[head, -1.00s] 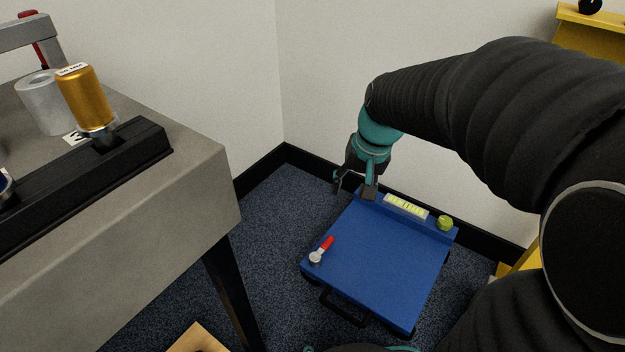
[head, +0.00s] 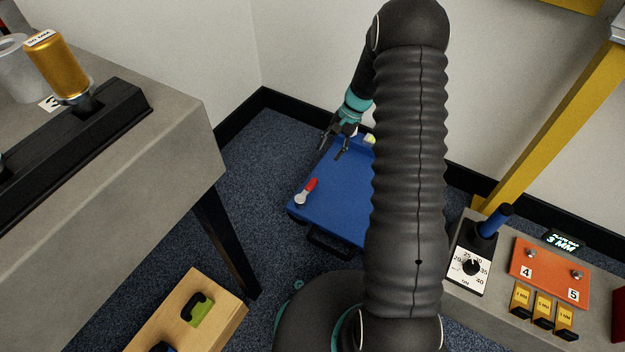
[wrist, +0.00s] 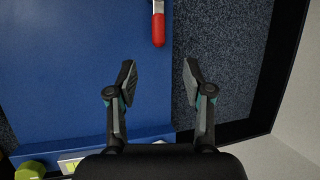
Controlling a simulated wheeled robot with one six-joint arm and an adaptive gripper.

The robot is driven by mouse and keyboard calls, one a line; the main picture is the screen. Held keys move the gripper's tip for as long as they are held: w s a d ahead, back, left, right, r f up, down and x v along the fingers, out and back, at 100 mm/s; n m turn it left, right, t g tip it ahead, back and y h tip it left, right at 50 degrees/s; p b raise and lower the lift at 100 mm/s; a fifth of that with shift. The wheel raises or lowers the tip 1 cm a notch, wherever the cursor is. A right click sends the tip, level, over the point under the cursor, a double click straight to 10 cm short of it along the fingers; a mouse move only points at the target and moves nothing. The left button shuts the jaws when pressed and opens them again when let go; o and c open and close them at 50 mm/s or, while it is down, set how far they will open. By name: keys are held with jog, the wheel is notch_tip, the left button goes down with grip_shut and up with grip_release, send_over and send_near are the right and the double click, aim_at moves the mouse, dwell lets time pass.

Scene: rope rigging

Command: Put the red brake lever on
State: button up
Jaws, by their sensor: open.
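The red lever (head: 309,188) lies on the top of the blue wheeled cart (head: 330,212), near its left edge. Its round silver end points toward the front left and its red handle toward the back. In the wrist view the red handle (wrist: 158,30) shows at the top, beyond my fingertips and roughly in line with the gap between them. My gripper (head: 334,149) is above the cart's far left part, open and empty, apart from the lever. It also shows in the wrist view (wrist: 159,78). My arm hides the cart's right side in the head view.
A wooden block (head: 187,315) is at the front. A control panel (head: 530,280) and yellow post (head: 560,120) are at right. A wall with black skirting stands behind the cart.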

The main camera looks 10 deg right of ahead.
aim_at(313, 183)
jog(key=x, duration=0.5)
jog(key=b+x, duration=0.1)
jog(key=x, duration=0.9)
jog(key=shift+d+f, duration=0.2)
jog(key=shift+d, duration=0.1)
grip_shut()
